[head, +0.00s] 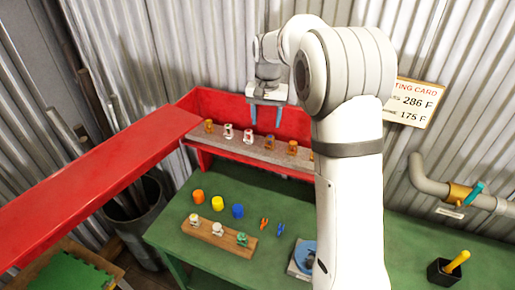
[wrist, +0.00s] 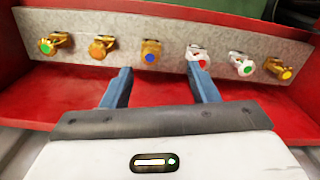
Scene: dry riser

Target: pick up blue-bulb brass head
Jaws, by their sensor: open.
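The blue-bulb brass head (wrist: 151,53) sits on the grey ledge strip (wrist: 70,22) in the wrist view, third from the left. In the head view it appears to be the brass head (head: 269,143) just below my gripper; its bulb colour is too small to tell there. My gripper (head: 266,118) points down, open and empty, over the red shelf. In the wrist view its two blue fingers (wrist: 160,82) reach toward the strip, with the blue-bulb head between their lines and nearer the left finger. They look apart from it.
Neighbours on the strip are an orange-bulb brass head (wrist: 102,46) and a red-bulb chrome head (wrist: 198,58). A red back wall (head: 225,103) stands behind the strip. Coloured caps (head: 218,203) and a wooden block (head: 205,232) with several heads lie on the green bench (head: 270,185).

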